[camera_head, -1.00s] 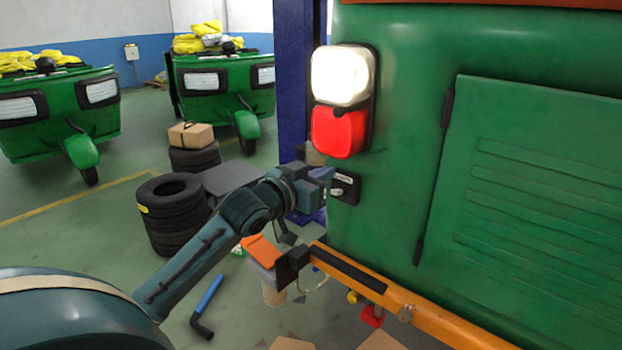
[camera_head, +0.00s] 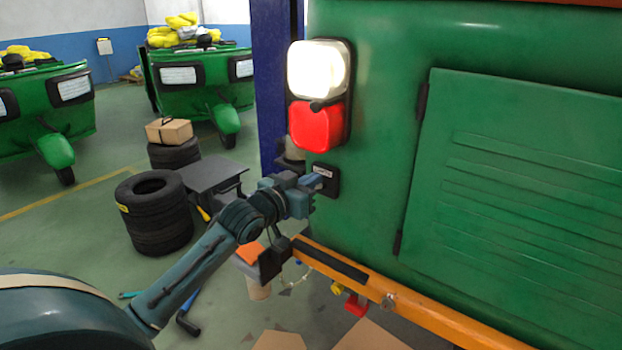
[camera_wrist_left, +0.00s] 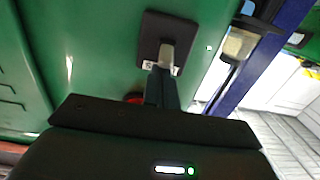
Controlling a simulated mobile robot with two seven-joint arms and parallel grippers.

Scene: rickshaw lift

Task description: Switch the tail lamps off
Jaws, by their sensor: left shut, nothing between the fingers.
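The tail lamp (camera_head: 319,95) on the green rickshaw's rear corner is lit, with a bright white upper lens and a glowing red lower lens. Below it is a small black switch box (camera_head: 329,186) with a pale label. In the left wrist view the dark switch plate (camera_wrist_left: 151,30) carries a pale grey lever (camera_wrist_left: 167,54). My left gripper (camera_head: 314,182) is shut and empty, its tips in front of the switch box. In the wrist view its fingertips (camera_wrist_left: 161,80) reach the lever's end; I cannot tell whether they touch. My right gripper is out of view.
An orange bumper bar (camera_head: 400,300) runs below my left forearm along the rickshaw. A blue post (camera_head: 273,80) stands behind the lamp. Stacked tyres (camera_head: 155,215), a dark low table (camera_head: 212,175) and a cardboard box (camera_head: 169,131) are to the left.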

